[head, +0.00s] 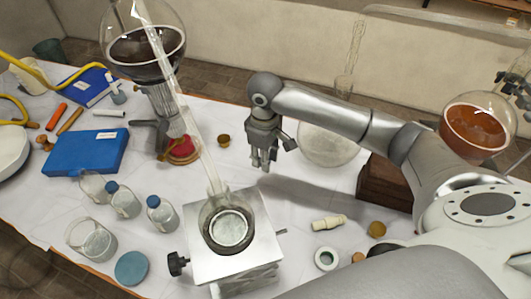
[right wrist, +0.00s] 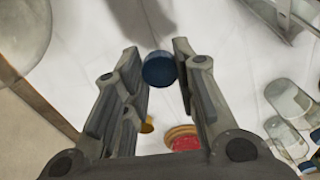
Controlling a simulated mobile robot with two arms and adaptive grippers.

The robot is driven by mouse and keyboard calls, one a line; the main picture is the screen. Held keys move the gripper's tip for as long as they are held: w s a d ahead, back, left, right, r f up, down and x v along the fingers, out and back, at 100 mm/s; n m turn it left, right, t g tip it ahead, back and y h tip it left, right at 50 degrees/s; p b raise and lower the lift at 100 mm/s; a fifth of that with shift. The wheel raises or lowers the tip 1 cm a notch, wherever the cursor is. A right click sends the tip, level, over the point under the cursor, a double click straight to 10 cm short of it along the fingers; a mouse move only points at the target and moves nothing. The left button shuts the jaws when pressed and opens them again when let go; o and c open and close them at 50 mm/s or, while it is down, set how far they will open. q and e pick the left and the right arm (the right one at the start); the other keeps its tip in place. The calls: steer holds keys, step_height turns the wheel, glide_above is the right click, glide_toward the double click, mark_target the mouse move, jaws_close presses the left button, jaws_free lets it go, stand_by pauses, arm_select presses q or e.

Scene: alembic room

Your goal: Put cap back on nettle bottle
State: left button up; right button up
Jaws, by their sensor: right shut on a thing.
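My right gripper (head: 264,162) is above the table, right of the tall flask stand. In the right wrist view, its fingers (right wrist: 160,72) are shut on a small round dark blue cap (right wrist: 159,69) at their tips. The cap cannot be made out in the head view. On the left of the table stands a small clear bottle (head: 92,187) with no cap visible. Beside it stand two bottles with blue caps, one (head: 123,201) and another (head: 162,216). No label can be read, so I cannot tell which is the nettle bottle. My left gripper is not in view.
A metal stand (head: 262,245) holds a glass vessel with a tilted glass tube. An open jar (head: 91,241) and a teal disc (head: 131,268) lie front left. A small brown cup (head: 223,140) is near the gripper.

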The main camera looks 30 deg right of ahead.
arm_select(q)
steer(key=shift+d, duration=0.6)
arm_select(e)
steer(key=s+a+r+m, duration=0.4)
steer(key=s+r+m, duration=0.2)
steer(key=s+r, duration=0.4)
steer(key=shift+s, duration=0.35)
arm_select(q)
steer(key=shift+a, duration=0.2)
arm_select(e)
steer(key=shift+f, duration=0.1)
